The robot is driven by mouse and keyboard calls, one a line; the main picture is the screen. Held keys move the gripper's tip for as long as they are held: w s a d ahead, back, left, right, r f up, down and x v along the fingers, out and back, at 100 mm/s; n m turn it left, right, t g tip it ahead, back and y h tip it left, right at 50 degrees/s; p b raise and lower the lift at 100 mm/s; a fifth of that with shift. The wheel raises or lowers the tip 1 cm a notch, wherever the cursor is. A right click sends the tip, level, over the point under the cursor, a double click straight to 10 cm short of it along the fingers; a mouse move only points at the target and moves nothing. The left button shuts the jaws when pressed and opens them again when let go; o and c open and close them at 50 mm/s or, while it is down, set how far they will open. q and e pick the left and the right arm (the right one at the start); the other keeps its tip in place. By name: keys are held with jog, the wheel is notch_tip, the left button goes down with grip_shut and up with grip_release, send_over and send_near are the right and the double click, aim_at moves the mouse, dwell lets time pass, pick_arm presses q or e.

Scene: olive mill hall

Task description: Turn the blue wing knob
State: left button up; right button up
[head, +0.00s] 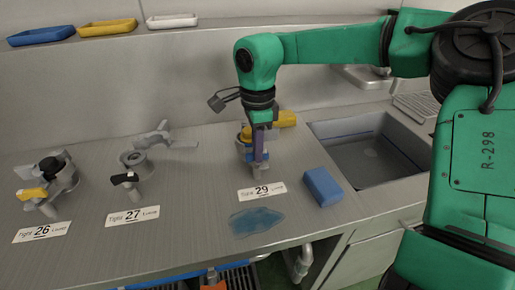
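My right gripper (255,152) points straight down over the fitting behind the label marked 29 (262,190). A narrow blue-violet piece (259,142) shows between or beside its fingers; it may be the blue wing knob, but I cannot tell it clearly from the gripper. The fingers and the fitting overlap, so most of the fitting is hidden and I cannot see whether the fingers are closed on the knob. A yellow part (284,119) shows just behind the gripper to the right. My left gripper is not in view.
Fittings with a yellow wing knob (32,193) and a black knob (125,178) stand left, behind labels 26 (42,232) and 27 (132,216). A blue sponge-like block (322,187) and a blue cloth or puddle (256,221) lie in front. A sink (375,150) opens right.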

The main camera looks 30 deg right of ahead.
jog(key=o, duration=0.4)
jog(key=shift+r, duration=0.1)
notch_tip(320, 180, up, 14)
jog(key=shift+r+p, duration=0.25)
jog(key=shift+p, duration=0.5)
jog(key=shift+r, duration=0.1)
